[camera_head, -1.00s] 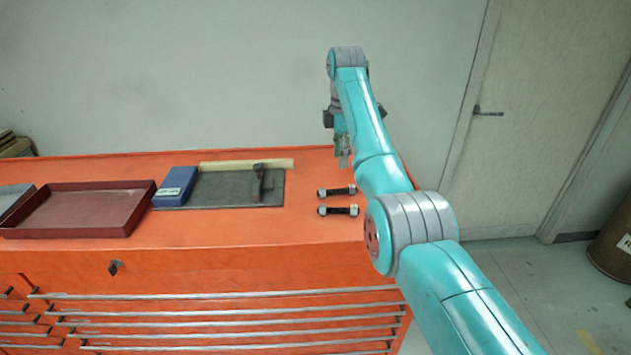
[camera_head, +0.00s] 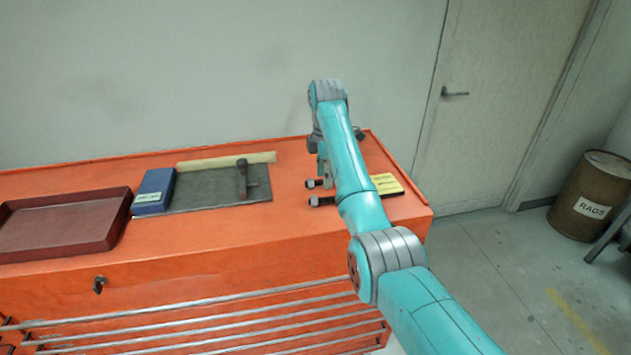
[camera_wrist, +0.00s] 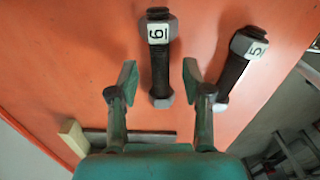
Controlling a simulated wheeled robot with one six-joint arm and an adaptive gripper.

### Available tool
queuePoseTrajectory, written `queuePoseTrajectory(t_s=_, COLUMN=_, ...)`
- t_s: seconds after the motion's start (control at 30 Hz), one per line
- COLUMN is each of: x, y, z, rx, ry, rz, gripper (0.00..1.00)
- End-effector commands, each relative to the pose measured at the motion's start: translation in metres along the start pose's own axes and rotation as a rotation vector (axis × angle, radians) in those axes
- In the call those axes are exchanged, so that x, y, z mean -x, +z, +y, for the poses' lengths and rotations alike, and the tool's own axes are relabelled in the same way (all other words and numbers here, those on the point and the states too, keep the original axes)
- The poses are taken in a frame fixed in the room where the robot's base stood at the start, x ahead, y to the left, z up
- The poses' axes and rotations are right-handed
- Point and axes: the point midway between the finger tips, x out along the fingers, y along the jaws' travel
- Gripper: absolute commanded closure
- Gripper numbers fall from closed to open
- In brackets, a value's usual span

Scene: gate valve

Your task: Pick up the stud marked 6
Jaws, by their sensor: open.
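The stud marked 6 (camera_wrist: 160,72) is a dark threaded rod with grey nuts and a white tag, lying on the orange bench top. In the wrist view it lies between the two fingers of my gripper (camera_wrist: 159,82), which is open and empty. The stud marked 5 (camera_wrist: 236,72) lies to its right, outside the fingers. In the head view, two stud ends (camera_head: 311,184) and (camera_head: 314,201) show left of my arm, which hides the rest. Their numbers cannot be read there. My gripper (camera_head: 322,168) is beside them, largely hidden.
A red tray (camera_head: 65,225), a blue box (camera_head: 154,190) and a grey mat (camera_head: 205,190) with a dark tool (camera_head: 242,178) sit to the left. A yellow and black item (camera_head: 387,184) lies right of my arm. A rags drum (camera_head: 592,195) stands on the floor.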

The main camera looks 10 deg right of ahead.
Motion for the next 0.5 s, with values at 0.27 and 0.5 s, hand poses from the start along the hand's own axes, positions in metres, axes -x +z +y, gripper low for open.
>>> queuePoseTrajectory(t_s=0.27, x=-0.0085, y=0.006, z=-0.0026, rx=-0.001, ry=0.001, rz=0.0, gripper=0.51)
queuePoseTrajectory(t_s=0.5, x=-0.0083, y=0.0057, z=-0.0026, rx=-0.001, ry=0.0, rz=0.0, gripper=0.91)
